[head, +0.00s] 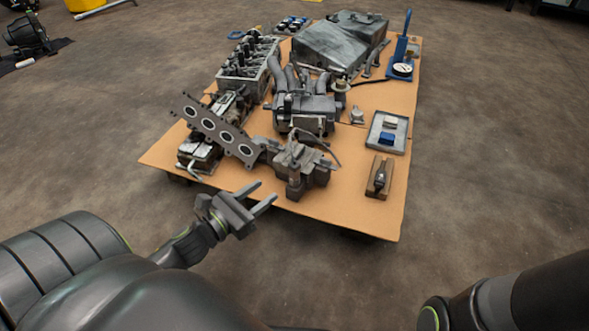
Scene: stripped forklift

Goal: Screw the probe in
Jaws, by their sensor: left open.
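A small dark metal part that looks like the probe (380,178) rests on a brown wooden block (384,190) near the right front corner of the table. My left gripper (264,192) is open and empty, just off the table's front edge. Its fingers point toward the grey engine part (300,170) at the front middle of the table. That part stands to the left of the block. Where a probe screws in is too small to tell. My right arm shows at the lower right, with its gripper out of the picture.
The tan table (345,215) carries a grey tray (387,132) with a white and a blue item, a perforated metal plate (219,130), a manifold (300,107), and a blue stand (401,60). Bare table surrounds the wooden block.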

